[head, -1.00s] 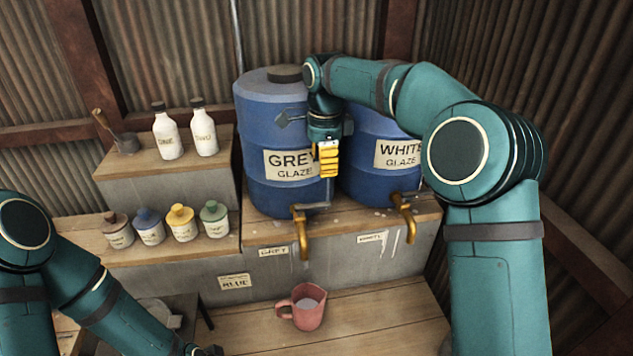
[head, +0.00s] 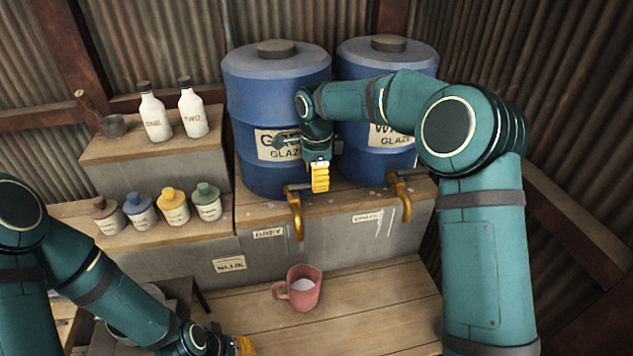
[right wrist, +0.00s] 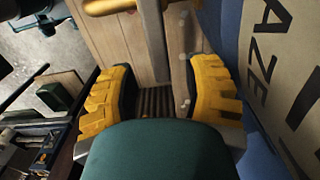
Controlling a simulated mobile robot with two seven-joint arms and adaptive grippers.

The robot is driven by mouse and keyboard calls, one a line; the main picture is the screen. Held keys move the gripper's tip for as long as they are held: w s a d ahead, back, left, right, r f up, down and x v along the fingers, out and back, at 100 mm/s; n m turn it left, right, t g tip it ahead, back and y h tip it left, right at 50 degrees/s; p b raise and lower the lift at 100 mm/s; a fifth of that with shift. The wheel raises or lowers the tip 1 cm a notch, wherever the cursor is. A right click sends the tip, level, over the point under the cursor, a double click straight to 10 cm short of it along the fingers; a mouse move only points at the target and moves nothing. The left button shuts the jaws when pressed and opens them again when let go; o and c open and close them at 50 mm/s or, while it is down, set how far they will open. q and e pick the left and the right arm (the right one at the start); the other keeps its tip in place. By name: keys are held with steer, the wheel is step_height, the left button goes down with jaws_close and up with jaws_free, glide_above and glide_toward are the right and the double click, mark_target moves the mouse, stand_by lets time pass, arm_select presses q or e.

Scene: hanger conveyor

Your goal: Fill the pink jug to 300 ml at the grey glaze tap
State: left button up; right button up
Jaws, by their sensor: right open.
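The pink jug (head: 304,290) stands upright on the lower wooden bench, its handle to the left, with pale liquid inside. I cannot read its level. The brass grey glaze tap (head: 296,215) is above and slightly behind it; no stream shows. My right gripper (head: 320,178) is open, pointing down just right of the tap's handle, in front of the grey glaze barrel (head: 262,105). In the right wrist view, a narrow bar (right wrist: 154,40) reaches between its spread yellow fingers; contact is unclear. My left gripper (head: 243,346) is at the bottom edge, partly cut off; its jaw state is unclear.
The white glaze barrel (head: 385,65) and its tap (head: 400,195) are to the right. Several small jars (head: 172,207) and two white bottles (head: 155,115) stand on the left shelves. The bench (head: 380,290) right of the jug is clear.

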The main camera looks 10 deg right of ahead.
steer(key=shift+f, duration=0.8)
jaws_close()
